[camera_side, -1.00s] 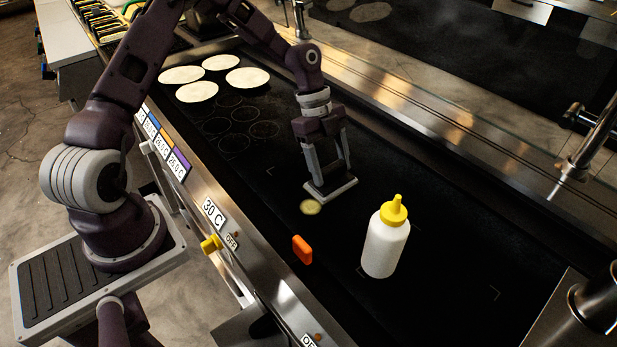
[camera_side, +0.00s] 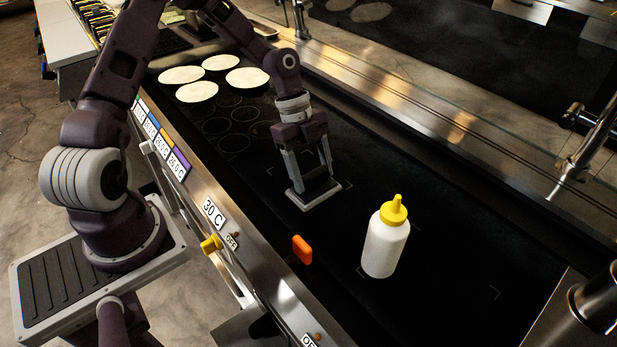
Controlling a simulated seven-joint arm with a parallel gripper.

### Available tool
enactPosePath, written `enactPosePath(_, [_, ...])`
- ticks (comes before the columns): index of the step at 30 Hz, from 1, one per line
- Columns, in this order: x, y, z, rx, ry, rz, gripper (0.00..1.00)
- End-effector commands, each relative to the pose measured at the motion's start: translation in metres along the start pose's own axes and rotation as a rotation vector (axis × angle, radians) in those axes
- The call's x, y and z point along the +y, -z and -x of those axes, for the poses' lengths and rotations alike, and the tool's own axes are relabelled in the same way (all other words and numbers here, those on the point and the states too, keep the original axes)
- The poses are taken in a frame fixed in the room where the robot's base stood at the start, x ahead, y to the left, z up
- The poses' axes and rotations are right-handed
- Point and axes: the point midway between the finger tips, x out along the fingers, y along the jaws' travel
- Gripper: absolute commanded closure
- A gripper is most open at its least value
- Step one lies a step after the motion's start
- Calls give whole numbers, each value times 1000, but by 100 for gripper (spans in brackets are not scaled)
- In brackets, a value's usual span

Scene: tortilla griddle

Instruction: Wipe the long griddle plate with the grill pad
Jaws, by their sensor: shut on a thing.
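The grill pad (camera_side: 318,199) is a flat pale grey block. My gripper (camera_side: 309,180) is shut on it from above. The pad lies low at the surface of the long black griddle plate (camera_side: 440,285), near the middle; I cannot tell whether it is pressed on the plate. The yellow spot that showed on the plate is not visible now; the pad covers that place or the spot is gone.
A white bottle with a yellow cap (camera_side: 384,245) stands on the plate to the right. An orange object (camera_side: 302,249) is near the front edge. Several pale tortillas (camera_side: 197,92) lie at the far left. A yellow knob (camera_side: 211,243) is on the front panel.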

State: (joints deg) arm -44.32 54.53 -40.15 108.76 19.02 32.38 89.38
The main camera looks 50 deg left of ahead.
Motion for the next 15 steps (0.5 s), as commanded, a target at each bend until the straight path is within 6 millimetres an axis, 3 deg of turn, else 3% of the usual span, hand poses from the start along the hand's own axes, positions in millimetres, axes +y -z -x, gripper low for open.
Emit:
enactPosePath(4, [2, -1, -1, -2, -6, -1, 82])
enactPosePath(5, [2, -1, -1, -2, -6, -1, 35])
enactPosePath(6, [2, -1, -1, -2, -7, -1, 27])
enactPosePath(15, [1, -1, -1, -1, -4, -1, 26])
